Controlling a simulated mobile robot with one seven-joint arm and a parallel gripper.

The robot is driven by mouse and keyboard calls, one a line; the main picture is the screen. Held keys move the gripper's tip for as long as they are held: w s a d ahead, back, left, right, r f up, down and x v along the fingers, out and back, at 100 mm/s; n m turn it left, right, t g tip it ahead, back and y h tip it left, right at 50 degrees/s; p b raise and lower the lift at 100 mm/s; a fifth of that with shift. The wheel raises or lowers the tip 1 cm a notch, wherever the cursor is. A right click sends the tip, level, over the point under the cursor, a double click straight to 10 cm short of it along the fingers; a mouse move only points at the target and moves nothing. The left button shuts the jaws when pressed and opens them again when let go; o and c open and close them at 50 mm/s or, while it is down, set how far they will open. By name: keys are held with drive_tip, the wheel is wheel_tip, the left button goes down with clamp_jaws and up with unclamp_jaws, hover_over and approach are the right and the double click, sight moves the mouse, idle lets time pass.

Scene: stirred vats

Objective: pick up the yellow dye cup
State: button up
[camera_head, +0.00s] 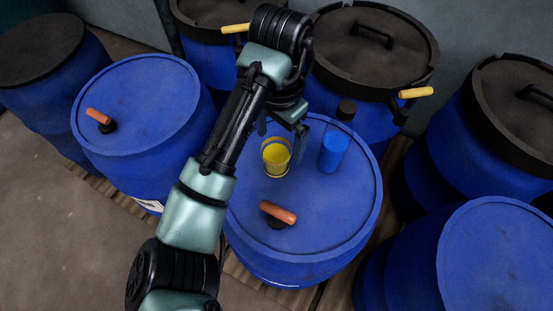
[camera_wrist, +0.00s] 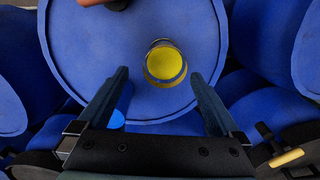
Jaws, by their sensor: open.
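The yellow dye cup (camera_head: 276,157) stands on the lid of the middle blue barrel (camera_head: 337,222). It looks like a clear cup with yellow inside, and in the wrist view the cup (camera_wrist: 165,63) lies ahead of the fingertips, a little right of the middle of the gap. My gripper (camera_head: 283,128) is above and just behind the cup in the head view. In the wrist view my gripper (camera_wrist: 158,76) is open, its fingers apart and nothing between them. The fingers do not appear to touch the cup.
An orange-handled tool (camera_head: 278,213) is on the lid's front. Several barrels stand around.

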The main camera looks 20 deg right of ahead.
sight(276, 158)
drive_tip(key=f, duration=0.5)
drive_tip(key=f+b, duration=0.1)
drive_tip(key=f, duration=0.2)
drive_tip(key=shift+w+a+f, duration=0.1)
drive_tip(key=shift+w+a, duration=0.15)
drive_tip(key=shift+w, duration=0.05)
drive_tip(key=c, duration=1.4)
